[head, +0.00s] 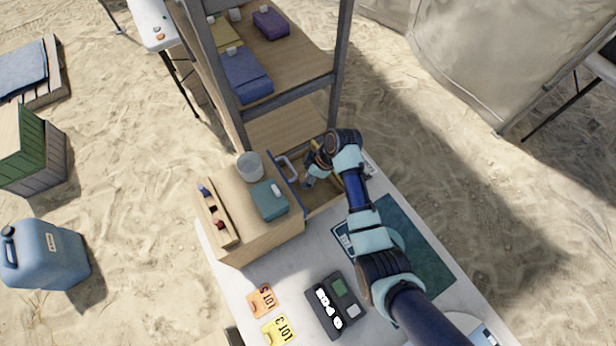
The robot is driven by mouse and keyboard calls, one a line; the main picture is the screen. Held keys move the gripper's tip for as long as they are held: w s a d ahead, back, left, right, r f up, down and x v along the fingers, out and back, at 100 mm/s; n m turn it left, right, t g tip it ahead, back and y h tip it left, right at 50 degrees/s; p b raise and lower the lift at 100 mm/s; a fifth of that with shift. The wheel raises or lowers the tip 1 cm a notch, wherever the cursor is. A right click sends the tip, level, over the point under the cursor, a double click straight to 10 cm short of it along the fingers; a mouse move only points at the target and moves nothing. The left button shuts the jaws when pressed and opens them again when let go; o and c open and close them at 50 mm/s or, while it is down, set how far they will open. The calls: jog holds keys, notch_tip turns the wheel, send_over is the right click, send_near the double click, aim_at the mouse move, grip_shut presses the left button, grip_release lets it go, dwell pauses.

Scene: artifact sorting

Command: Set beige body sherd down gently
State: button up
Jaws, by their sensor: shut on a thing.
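My gripper (309,183) reaches down at the open wooden drawer (322,200), beside the wooden cabinet (262,236). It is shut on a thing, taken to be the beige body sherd. The sherd itself cannot be made out; the gripper and its small size in this view hide it. I cannot tell whether it touches the drawer floor.
A teal box (269,201) and a pale round container (250,166) stand on the cabinet, left of my gripper. A shelf frame (288,95) rises behind. A dark tray (333,306), an orange card (262,300) and a yellow card (279,330) lie in front on the table.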

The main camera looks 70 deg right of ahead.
jog(key=shift+f, duration=1.5)
jog(key=shift+f+b, duration=0.25)
jog(key=shift+b, duration=0.15)
jog(key=o, duration=1)
jog(key=shift+r, duration=0.1)
jog(key=shift+o, duration=0.2)
jog(key=p+v, duration=0.3)
jog(key=v, duration=0.9)
jog(key=shift+r, duration=0.15)
